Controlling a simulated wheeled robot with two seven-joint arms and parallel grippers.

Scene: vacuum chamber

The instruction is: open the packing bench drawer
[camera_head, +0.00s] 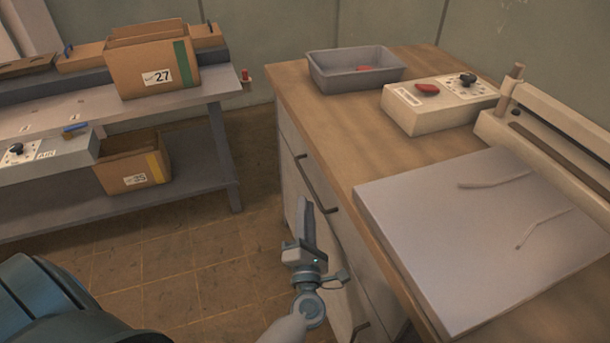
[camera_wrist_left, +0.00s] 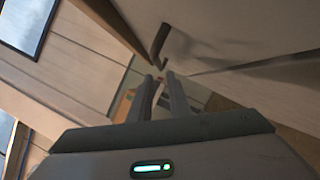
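The packing bench (camera_head: 310,110) has a brown top and a pale front with drawers. A dark bar handle (camera_head: 318,186) sits on the upper drawer front, and the drawer looks shut. My left gripper (camera_head: 305,205) is in front of the bench, close to this handle in the picture. In the left wrist view, its two fingers (camera_wrist_left: 161,78) have a narrow gap between them with nothing held. A dark handle (camera_wrist_left: 162,42) shows just beyond the fingertips, apart from them as far as I can tell. My right gripper is not in view.
A lower handle (camera_head: 360,330) is on the bench front. On the bench top are a grey tray (camera_head: 330,75), a control box (camera_head: 430,110) and a sealer with a pale plate (camera_head: 450,240). A grey shelf table (camera_head: 200,90) with boxes stands left. Tiled floor lies between.

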